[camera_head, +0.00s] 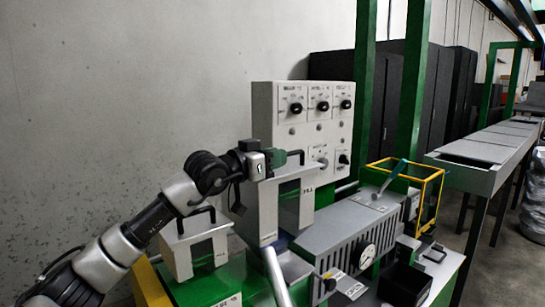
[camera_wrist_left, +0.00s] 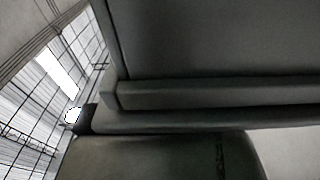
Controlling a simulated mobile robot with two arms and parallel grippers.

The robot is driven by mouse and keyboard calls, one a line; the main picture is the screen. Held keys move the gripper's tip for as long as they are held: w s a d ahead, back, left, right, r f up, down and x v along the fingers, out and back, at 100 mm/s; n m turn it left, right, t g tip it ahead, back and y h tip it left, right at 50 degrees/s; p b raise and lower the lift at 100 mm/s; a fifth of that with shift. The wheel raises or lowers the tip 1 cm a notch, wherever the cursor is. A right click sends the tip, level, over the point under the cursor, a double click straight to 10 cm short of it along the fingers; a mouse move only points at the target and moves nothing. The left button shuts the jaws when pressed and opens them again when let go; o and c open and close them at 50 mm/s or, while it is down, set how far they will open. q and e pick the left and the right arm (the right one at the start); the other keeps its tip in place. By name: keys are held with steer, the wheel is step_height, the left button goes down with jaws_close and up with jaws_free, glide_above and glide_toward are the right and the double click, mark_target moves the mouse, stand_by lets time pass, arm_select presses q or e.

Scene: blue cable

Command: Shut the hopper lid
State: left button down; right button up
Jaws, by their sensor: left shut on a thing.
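My left gripper (camera_head: 266,163) is at the upper left edge of a raised pale grey boxy part (camera_head: 265,212). This part has a flat top plate (camera_head: 300,172), which looks like the hopper lid, and a black handle (camera_head: 297,154). The gripper is shut at this plate's edge; its fingertips are mostly hidden. Below is an open grey bin (camera_head: 294,268); how it joins the raised part cannot be told. In the left wrist view, a dark grey panel edge (camera_wrist_left: 200,95) fills the middle, very close. My right gripper is not in view.
A control panel (camera_head: 290,128) with knobs stands behind. A smaller grey box (camera_head: 180,258) with a handle sits at left. To the right are a grey machine with a gauge (camera_head: 367,256), a yellow frame (camera_head: 439,190) and a black bin (camera_head: 405,287). The wall side is clear.

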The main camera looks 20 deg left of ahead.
arm_select(q)
steer(key=shift+d+f, duration=0.1)
steer(key=shift+f, duration=0.25)
steer(key=c, duration=1.5)
jaws_free()
steer(key=o, duration=0.3)
steer(key=shift+r, duration=0.1)
steer(key=shift+o, duration=0.2)
steer(key=shift+s+a, duration=0.3)
steer(key=b+v, duration=0.3)
steer(key=v, duration=0.7)
steer(key=shift+b, duration=0.3)
